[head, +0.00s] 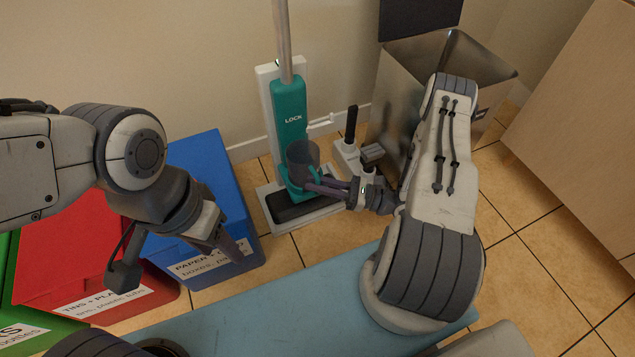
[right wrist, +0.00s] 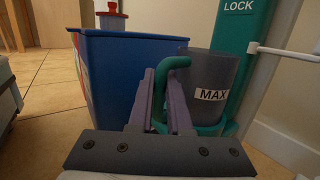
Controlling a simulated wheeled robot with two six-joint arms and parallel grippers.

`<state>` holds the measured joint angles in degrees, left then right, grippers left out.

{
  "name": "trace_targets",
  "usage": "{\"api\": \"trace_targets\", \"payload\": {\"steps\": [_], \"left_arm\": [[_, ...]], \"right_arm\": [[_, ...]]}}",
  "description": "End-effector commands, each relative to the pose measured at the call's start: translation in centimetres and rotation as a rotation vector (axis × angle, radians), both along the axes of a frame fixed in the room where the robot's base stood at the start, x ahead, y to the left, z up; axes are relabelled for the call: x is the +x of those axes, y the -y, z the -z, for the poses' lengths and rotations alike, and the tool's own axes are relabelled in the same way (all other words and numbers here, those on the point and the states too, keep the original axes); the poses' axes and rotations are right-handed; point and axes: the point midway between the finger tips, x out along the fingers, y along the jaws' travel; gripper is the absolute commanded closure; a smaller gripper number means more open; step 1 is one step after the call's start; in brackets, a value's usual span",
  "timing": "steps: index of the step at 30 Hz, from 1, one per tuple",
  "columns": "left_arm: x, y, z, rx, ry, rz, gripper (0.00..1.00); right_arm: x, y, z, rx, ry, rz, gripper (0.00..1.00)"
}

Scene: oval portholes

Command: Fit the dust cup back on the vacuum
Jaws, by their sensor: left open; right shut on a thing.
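The teal upright vacuum (head: 290,110), marked LOCK, stands on a white stand against the wall. The grey see-through dust cup (head: 302,155) is upright at the vacuum's lower front; whether it is seated or only close to the body I cannot tell. In the right wrist view the cup (right wrist: 208,72) shows a MAX label and a teal handle (right wrist: 160,90). My right gripper (head: 318,185) is shut on that handle, with its fingers (right wrist: 166,95) on either side of it. My left gripper (head: 226,240) is open and empty, in front of the blue bin.
A blue paper bin (head: 212,165) and a red bin (head: 65,240) stand at the left. A metal bin (head: 420,60) stands behind my right arm. Small accessories (head: 350,145) stand right of the vacuum. A blue-grey surface (head: 270,310) lies in front; tiled floor is clear at right.

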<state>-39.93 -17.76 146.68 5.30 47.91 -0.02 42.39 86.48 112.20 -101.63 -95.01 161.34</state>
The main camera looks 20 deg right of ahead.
Motion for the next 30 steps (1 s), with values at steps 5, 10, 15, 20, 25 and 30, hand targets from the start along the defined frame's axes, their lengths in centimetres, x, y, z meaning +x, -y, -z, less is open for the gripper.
{"api": "trace_targets", "payload": {"steps": [5,10,15,20,25,30], "left_arm": [[0.0,0.0,0.0,0.000,0.000,0.000,0.49],[0.0,0.0,0.0,0.000,0.000,0.000,0.49],[0.0,0.0,0.0,0.000,0.000,0.000,0.49],[0.0,0.0,-0.8,0.000,0.000,0.000,0.49],[0.0,0.0,-2.1,0.000,0.000,0.000,0.49],[0.0,0.0,-3.0,0.000,0.000,0.000,0.49]], "right_arm": [[0.0,0.0,0.0,0.001,0.001,0.000,1.00],[0.0,0.0,0.0,0.000,0.000,0.000,0.49],[0.0,0.1,0.0,-0.001,-0.001,0.001,0.49],[-0.7,1.3,0.0,0.000,0.000,0.006,0.49],[-2.4,4.0,0.3,0.000,0.001,0.009,0.49],[-4.2,6.6,0.9,-0.001,0.001,0.005,0.49]]}}
